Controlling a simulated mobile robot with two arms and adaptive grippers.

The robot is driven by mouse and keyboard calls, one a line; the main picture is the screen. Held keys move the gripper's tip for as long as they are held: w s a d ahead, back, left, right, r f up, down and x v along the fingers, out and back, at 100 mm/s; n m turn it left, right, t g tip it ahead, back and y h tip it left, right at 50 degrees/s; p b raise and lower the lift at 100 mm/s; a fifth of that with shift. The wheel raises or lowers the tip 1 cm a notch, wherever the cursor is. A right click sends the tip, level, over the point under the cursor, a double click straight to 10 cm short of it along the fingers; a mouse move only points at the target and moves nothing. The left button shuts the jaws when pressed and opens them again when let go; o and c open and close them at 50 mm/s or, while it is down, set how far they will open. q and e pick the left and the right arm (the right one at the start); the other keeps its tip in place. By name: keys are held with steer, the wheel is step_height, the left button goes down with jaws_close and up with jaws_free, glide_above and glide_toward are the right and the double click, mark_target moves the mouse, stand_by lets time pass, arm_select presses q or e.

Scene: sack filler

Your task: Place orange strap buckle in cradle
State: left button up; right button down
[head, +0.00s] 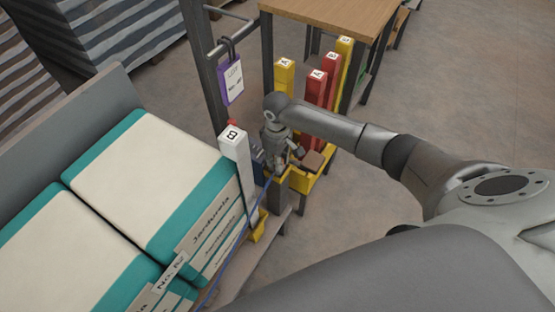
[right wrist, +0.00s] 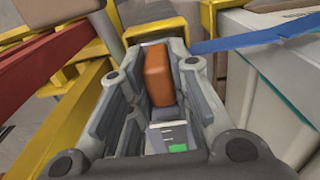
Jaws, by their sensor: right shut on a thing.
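The orange strap buckle (right wrist: 158,75) is an orange-brown block between the two grey fingers of my right gripper (right wrist: 155,65) in the right wrist view. The gripper is shut on it. In the head view my right gripper (head: 276,155) points down beside the white post marked 8, over a yellow bracket (head: 306,183) that may be the cradle. Yellow framing (right wrist: 150,27) also lies just beyond the fingertips in the right wrist view. Whether the buckle touches it, I cannot tell. The buckle is not clearly visible in the head view. My left gripper is out of view.
A white post (head: 235,150) stands close left of the gripper, by stacked white and teal sacks (head: 150,180). A blue strap (right wrist: 255,39) runs past on the right. Red posts (head: 316,95) and yellow posts stand behind. A purple-framed tag (head: 232,83) hangs from a rail.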

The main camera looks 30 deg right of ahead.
steer(key=shift+f, duration=0.15)
steer(key=shift+f, duration=0.1)
steer(key=c, duration=1.3)
jaws_free()
step_height(320, 180, up, 12)
steer(key=shift+r+p, duration=0.2)
steer(key=shift+p, duration=0.45)
